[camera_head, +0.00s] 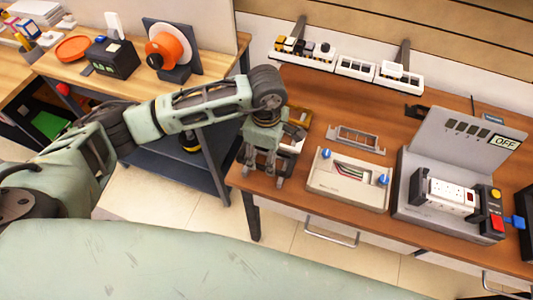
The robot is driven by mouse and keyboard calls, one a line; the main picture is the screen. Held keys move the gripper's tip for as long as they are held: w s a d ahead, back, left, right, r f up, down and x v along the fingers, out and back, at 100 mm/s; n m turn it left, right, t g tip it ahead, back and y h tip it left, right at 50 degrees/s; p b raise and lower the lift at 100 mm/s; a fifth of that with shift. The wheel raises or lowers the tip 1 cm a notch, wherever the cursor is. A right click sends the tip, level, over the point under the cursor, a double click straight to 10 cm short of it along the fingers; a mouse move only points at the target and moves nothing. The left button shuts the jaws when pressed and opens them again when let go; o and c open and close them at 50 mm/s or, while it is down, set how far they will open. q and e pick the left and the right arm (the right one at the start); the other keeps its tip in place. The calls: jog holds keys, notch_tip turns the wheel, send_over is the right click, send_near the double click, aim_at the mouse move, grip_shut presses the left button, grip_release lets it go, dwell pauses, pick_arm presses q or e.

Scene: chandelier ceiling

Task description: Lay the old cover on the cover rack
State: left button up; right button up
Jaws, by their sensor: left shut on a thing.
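My left gripper (264,182) points down over the left end of the brown workbench (315,105). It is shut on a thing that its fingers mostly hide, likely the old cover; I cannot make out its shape. A grey slotted frame (357,138), which may be the cover rack, lies on the bench to the right of the gripper. A beige box (347,185) with two blue knobs and an open recess with wires stands in front of it, apart from the gripper. My right gripper is not in view.
A grey fixture (413,192) with a white socket strip (447,195) and an upright panel marked OFF stands at the right. A wooden side table (130,90) stands left.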

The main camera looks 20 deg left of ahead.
pick_arm(q)
jog(key=shift+f, duration=0.95)
jog(key=shift+f+b, duration=0.5)
jog(key=shift+f, duration=0.05)
jog(key=o, duration=1.1)
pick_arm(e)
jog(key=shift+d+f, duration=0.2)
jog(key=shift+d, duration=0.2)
pick_arm(q)
jog(key=shift+r, duration=0.1)
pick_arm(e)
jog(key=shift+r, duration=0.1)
pick_arm(q)
jog(key=shift+r+p, duration=0.25)
jog(key=shift+p, duration=0.1)
jog(key=shift+r+p, duration=0.4)
jog(key=shift+p, duration=0.1)
notch_tip(320, 180, up, 12)
jog(key=b, duration=0.3)
jog(key=shift+f+b, duration=0.2)
jog(key=shift+b, duration=0.2)
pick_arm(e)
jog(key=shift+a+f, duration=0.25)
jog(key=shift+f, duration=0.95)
